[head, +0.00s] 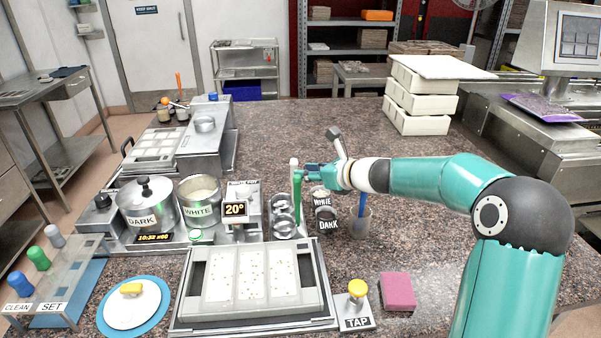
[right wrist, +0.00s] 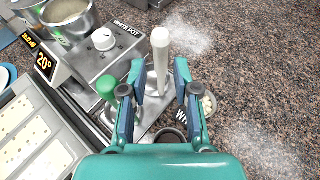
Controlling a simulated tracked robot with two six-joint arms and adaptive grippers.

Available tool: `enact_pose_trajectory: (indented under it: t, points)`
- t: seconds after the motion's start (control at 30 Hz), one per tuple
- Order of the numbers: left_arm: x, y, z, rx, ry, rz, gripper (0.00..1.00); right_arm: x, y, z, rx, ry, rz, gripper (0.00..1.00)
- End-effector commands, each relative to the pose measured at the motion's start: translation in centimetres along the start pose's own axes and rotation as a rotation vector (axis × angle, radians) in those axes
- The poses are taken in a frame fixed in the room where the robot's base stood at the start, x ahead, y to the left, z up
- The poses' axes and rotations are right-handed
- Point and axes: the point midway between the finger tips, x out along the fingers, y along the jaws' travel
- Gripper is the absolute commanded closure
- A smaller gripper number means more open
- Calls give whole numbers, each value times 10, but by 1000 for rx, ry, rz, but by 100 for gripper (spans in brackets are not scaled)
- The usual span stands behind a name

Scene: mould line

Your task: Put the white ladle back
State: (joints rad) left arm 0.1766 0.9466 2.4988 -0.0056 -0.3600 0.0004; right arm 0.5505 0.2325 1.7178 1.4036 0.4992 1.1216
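The white ladle's pale handle (right wrist: 160,48) stands nearly upright in the right wrist view; its bowl is hidden. In the head view its white top (head: 294,161) shows just left of my right gripper (head: 307,172). In the right wrist view my right gripper (right wrist: 159,75) is open, its fingers on either side of the handle with gaps showing. A green handle (right wrist: 107,87) stands just left of the fingers. A metal holder with rings (head: 283,222) is below the gripper. The pot marked WHITE (head: 199,209) stands left of it. My left gripper is not in view.
Cups marked WHITE (head: 322,201) and DARK (head: 327,222) stand close to the right of the holder. A clear cup (head: 361,226) holds a blue tool. The mould tray (head: 325,288) lies in front, with a pink sponge (head: 397,290) to its right.

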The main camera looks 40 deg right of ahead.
Motion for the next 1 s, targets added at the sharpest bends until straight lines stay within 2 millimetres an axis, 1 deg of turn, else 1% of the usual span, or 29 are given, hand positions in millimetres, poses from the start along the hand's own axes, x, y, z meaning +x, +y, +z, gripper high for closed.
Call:
enact_pose_trajectory:
  t: [0.03, 0.2, 0.3, 0.4, 0.53, 1.0]
  points:
    - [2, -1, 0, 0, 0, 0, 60, -12, 0, 0, 0, -2, -3, 70]
    - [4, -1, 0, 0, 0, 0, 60, -44, 0, 0, 0, 0, -2, 70]
    - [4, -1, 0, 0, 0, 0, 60, -57, 0, 0, 0, 0, -1, 70]
    - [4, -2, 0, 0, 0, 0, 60, -65, 0, 0, 1, 0, -1, 70]
    - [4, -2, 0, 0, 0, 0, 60, -69, 1, 0, 2, 0, 1, 70]
    - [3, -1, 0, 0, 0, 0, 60, -69, 0, 1, 1, 0, 1, 70]
